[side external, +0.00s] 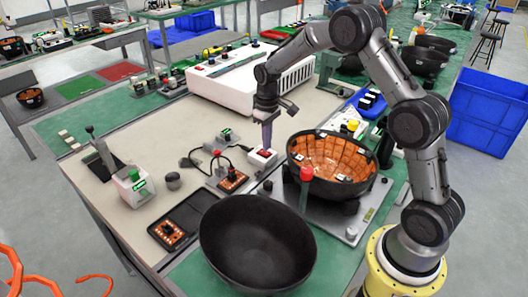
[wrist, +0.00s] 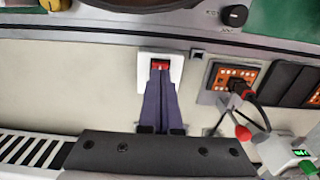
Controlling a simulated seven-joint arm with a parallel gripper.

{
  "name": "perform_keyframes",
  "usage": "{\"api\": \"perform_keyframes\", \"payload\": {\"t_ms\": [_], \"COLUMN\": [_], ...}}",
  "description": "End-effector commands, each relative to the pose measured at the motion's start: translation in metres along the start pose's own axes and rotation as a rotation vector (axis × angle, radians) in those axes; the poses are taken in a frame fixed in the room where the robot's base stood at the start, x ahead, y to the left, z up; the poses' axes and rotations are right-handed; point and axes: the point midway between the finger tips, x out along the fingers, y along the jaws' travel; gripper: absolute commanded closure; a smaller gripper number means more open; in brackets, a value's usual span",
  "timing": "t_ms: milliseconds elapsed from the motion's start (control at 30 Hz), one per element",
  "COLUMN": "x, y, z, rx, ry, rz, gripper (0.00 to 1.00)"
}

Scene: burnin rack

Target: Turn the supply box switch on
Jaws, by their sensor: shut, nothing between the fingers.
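The supply box (side external: 257,163) is a small white box with a red rocker switch on top, left of the copper-lined bowl in the side view. In the wrist view the white box (wrist: 145,66) shows its red switch (wrist: 160,64) just beyond my fingertips. My gripper (side external: 267,146) points down with its fingers together, at or just above the switch. In the wrist view my gripper (wrist: 158,76) covers the near part of the box. I cannot tell whether the tips touch the switch or which way it is tilted.
A copper-lined bowl (side external: 333,157) stands on a plate to the right. A black bowl (side external: 258,243) sits in front. A red-knobbed post (side external: 305,185) rises between them. A board with a cable (side external: 232,181) lies left of the box. A white instrument (side external: 248,83) stands behind.

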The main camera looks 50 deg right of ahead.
Motion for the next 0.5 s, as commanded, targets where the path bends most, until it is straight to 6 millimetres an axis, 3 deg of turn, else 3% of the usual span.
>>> {"api": "perform_keyframes", "payload": {"t_ms": [500], "x": [0.0038], "y": [0.0], "z": [0.0], "rx": [0.0], "ry": [-0.001], "rz": [0.0], "gripper": [1.0]}}
